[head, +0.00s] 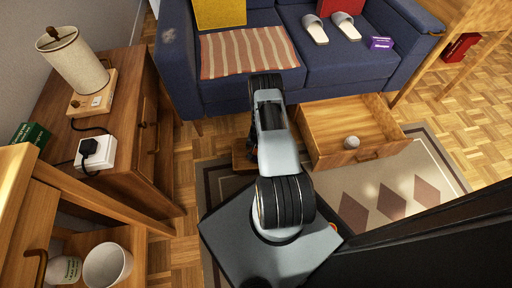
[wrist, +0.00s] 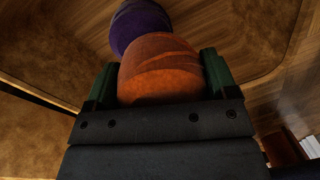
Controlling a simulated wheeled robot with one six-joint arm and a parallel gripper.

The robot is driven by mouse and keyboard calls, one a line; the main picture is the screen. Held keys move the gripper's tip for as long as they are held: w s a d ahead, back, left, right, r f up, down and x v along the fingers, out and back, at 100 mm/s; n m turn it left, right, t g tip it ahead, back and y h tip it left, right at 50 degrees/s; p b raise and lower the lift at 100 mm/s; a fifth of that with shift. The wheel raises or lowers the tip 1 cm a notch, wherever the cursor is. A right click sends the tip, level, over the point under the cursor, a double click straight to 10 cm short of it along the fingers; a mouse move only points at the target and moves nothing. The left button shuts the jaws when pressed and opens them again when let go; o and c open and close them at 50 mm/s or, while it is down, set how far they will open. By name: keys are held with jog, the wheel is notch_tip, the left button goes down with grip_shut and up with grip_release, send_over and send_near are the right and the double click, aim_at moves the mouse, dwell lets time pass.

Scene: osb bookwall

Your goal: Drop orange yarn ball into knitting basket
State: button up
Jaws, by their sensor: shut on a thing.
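In the wrist view, my gripper (wrist: 160,80) is shut on the orange yarn ball (wrist: 158,65), with a dark green finger on each side of it. A purple ball (wrist: 138,24) is just beyond the orange one; I cannot tell whether they touch. Wooden surfaces with a raised, rounded edge (wrist: 284,50) lie behind them. In the head view, my arm hides most of the gripper, and the orange ball cannot be made out clearly. No knitting basket can be identified for sure. A low wooden piece (head: 242,160) shows partly behind my arm.
An open wooden drawer-like box (head: 313,148) holding a pale ball (head: 351,142) stands right of my arm on the patterned rug (head: 362,205). The blue sofa (head: 345,70) is behind. A wooden cabinet (head: 150,120) with a lamp (head: 73,62) stands at left.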

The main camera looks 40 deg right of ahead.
jog(key=o, duration=0.8)
jog(key=shift+o, duration=0.2)
notch_tip(320, 180, up, 14)
jog(key=s+p, duration=0.1)
jog(key=p, duration=0.5)
jog(key=shift+d, duration=0.4)
jog(key=w+a+r+n+p, duration=0.25)
jog(key=r+p, duration=0.25)
jog(key=r, duration=0.9)
jog(key=w+a+r+n+t+p, duration=0.1)
jog(key=a+r+p, duration=0.35)
jog(key=r, duration=0.95)
jog(key=w+a+r+n+p, duration=0.1)
jog(key=w+a+r+p, duration=0.15)
jog(key=r+p, duration=0.7)
jog(key=s+a+r+n+p, duration=0.1)
jog(key=s+a+r+p, duration=0.3)
jog(key=r, duration=0.9)
jog(key=s+a+r+n+t+p, duration=0.1)
jog(key=s+a+r+p, duration=0.3)
jog(key=r, duration=0.9)
jog(key=s+a+r+n+p, duration=0.3)
jog(key=s+r, duration=0.6)
jog(key=r, duration=0.3)
jog(key=shift+s+a+r+t+h+p, duration=0.15)
jog(key=shift+a+r+t+h+p, duration=0.3)
jog(key=shift+p, duration=0.7)
